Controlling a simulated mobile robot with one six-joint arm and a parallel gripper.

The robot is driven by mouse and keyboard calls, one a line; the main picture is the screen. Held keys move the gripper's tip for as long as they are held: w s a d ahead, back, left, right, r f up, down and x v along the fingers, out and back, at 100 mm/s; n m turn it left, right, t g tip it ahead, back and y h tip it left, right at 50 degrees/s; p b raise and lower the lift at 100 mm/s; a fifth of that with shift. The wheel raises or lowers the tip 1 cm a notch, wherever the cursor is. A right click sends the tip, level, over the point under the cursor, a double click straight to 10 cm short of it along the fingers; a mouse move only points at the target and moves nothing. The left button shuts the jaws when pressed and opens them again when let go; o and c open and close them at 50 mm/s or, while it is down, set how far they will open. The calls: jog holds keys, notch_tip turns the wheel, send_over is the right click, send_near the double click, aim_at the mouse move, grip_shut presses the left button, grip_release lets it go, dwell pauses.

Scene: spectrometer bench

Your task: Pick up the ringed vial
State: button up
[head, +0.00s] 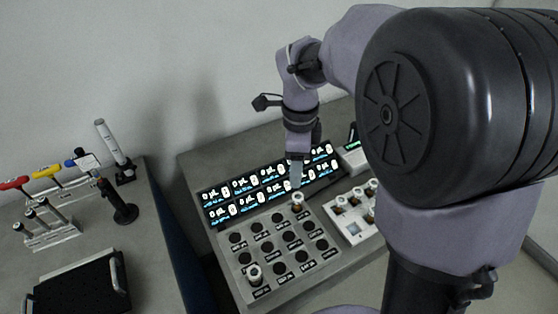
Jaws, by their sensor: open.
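My gripper (297,182) points down over the back right part of a grey rack (240,262) with dark round holes. It is open, and its tip is just above a white-capped vial (298,200) in that rack. I cannot tell whether the fingers are beside the cap or still above it. Another white-capped vial (254,272) stands in the front left hole of the same rack. Several amber vials with white caps stand in a white rack (352,231) to the right, partly hidden by my arm. No ring can be made out on any vial at this size.
A lit display panel (240,209) with rows of readouts stands close behind the grey rack. A side bench on the left holds a pipette (113,145), coloured-handled tools (46,171) and a black tray (75,290). A gap separates the benches.

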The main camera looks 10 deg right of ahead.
aim_at(298, 196)
notch_tip(298, 196, down, 10)
jog(key=b, duration=0.3)
jog(key=shift+s+d+r, duration=0.1)
jog(key=shift+d+r, duration=0.05)
jog(key=shift+r, duration=0.1)
jog(key=f+b, duration=0.2)
jog(key=f, duration=0.1)
jog(key=d+f, duration=0.1)
jog(key=f, duration=0.1)
jog(key=shift+w+f+b, duration=0.15)
jog(key=shift+w+b, duration=0.05)
jog(key=shift+b, duration=0.2)
jog(key=shift+r, duration=0.2)
grip_shut()
